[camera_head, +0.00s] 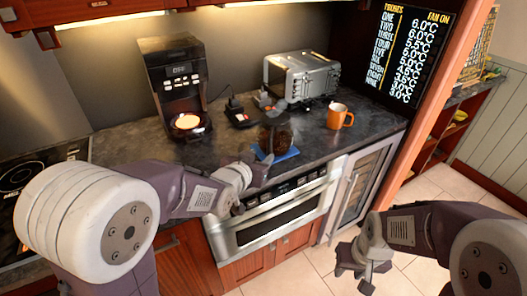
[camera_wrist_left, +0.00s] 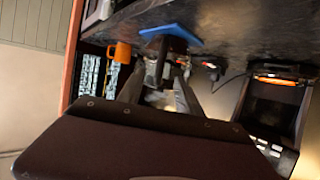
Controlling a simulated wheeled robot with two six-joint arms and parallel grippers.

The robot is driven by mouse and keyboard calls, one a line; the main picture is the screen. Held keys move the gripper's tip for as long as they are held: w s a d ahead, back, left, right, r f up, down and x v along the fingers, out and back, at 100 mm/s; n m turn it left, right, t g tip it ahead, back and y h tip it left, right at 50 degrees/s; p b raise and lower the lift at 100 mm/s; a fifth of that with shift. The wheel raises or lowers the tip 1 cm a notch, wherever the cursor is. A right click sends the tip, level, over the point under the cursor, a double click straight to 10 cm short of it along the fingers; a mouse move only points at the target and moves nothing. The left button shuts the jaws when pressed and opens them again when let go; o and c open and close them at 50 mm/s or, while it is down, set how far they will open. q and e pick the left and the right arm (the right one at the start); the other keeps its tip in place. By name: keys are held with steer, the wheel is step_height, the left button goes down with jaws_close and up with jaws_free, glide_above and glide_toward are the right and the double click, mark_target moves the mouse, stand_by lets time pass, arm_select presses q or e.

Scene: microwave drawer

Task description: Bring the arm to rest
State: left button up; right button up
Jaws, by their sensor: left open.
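My left gripper (camera_head: 258,172) is in front of the counter edge, above the closed silver microwave drawer (camera_head: 270,212). In the left wrist view its two fingers (camera_wrist_left: 158,90) are spread apart with nothing held between them. A dark brown round thing (camera_head: 275,138) sits at a blue mat (camera_head: 288,154) on the counter, just beyond this gripper. The blue mat also shows in the left wrist view (camera_wrist_left: 172,34). My right gripper (camera_head: 358,268) hangs low over the tiled floor at the lower right, with its fingers apart and empty.
A coffee machine (camera_head: 178,85) and a silver toaster (camera_head: 302,77) stand at the back of the counter (camera_head: 225,150). An orange mug (camera_head: 337,116) stands at the right. A glass-doored cooler (camera_head: 362,185) is beside the drawer. Open floor (camera_head: 300,272) lies in front.

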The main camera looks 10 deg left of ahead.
arm_select(q)
steer(key=s+a+f+n+g+y+p, duration=0.2)
steer(key=s+a+y+p, duration=0.15)
steer(key=a, duration=0.35)
steer(key=s+a+f+g, duration=0.1)
steer(key=s+f+g, duration=0.2)
steer(key=s, duration=0.3)
steer(key=s+f+g, duration=0.3)
steer(key=s+f, duration=0.1)
steer(key=s, duration=0.2)
steer(key=s+a+f+n+g, duration=0.1)
steer(key=s+f+g, duration=0.2)
steer(key=s, duration=0.4)
steer(key=shift+a+f+g, duration=0.25)
steer(key=shift+a+g, duration=0.1)
steer(key=shift+g, duration=0.15)
